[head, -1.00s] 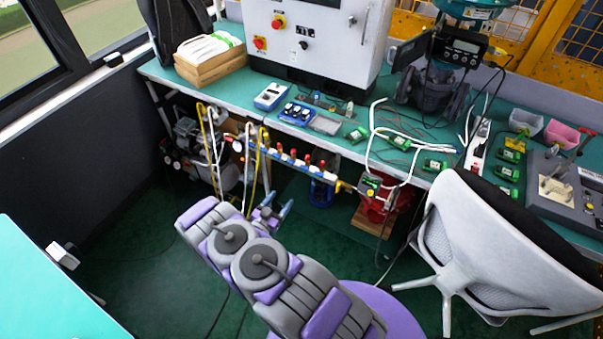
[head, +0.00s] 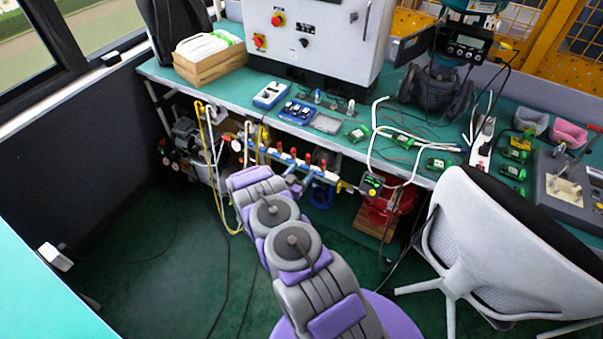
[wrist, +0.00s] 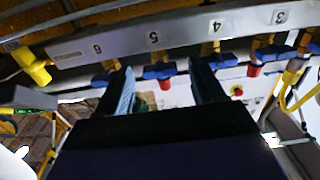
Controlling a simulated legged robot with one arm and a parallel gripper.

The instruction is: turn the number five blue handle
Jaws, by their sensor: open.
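The number five blue handle (wrist: 160,71) sits on a grey pipe bar (wrist: 140,38), below the printed 5 in the wrist view. My gripper (wrist: 165,88) is open, with one finger to the left of this handle and one to the right. The handle shows between and beyond the fingertips; whether they touch it I cannot tell. The number six handle (wrist: 104,78) is left of the left finger. The number four handle (wrist: 222,60) is right of the right finger. In the head view, my gripper (head: 298,184) is low in front of the manifold (head: 290,157), partly hidden by my arm.
The workbench (head: 235,95) overhangs the manifold. A yellow hose (head: 212,185) hangs on the left. A white chair (head: 480,240) stands on the right. A red device (head: 385,208) sits under the bench. The green floor is open on the left.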

